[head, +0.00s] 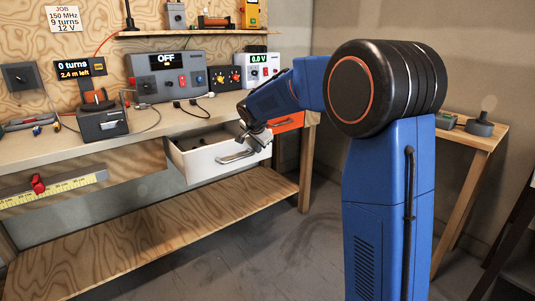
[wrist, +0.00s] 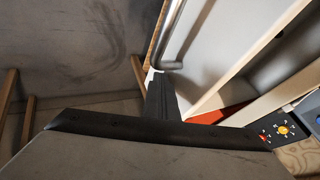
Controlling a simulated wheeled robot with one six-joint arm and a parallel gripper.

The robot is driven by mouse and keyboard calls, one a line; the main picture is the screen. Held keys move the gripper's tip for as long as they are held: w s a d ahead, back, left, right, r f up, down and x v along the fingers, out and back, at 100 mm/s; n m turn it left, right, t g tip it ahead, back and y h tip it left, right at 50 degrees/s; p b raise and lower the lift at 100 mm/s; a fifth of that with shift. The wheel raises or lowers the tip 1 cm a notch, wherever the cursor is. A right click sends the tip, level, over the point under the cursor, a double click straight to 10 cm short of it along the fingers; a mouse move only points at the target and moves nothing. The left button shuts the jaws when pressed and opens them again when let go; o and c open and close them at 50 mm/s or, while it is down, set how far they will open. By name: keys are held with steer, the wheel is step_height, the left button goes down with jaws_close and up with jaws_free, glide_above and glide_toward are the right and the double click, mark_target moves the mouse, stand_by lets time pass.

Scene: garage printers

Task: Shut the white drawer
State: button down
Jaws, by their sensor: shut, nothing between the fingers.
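The white drawer (head: 208,161) sticks out from under the workbench, open, with some dark items inside. Its metal bar handle (head: 237,157) is on the front face. My gripper (head: 246,138) is at the right end of the drawer's front, near its top edge. In the wrist view the dark fingers (wrist: 158,80) are shut with nothing between them, close to the white front (wrist: 215,35) and the end of the handle (wrist: 178,40). I cannot tell whether they touch it.
An orange drawer (head: 288,122) is just right of the white one. The workbench (head: 60,150) above holds instruments, including a power supply (head: 168,76). A wooden lower shelf (head: 190,215) runs below. A small side table (head: 468,137) stands at the right. Floor in front is clear.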

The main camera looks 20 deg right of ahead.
steer(key=w+a, duration=0.1)
steer(key=w, duration=0.4)
steer(key=w+a, duration=0.2)
steer(key=w, duration=0.3)
steer(key=w+a, duration=0.2)
steer(key=w, duration=0.3)
steer(key=shift+w, duration=0.2)
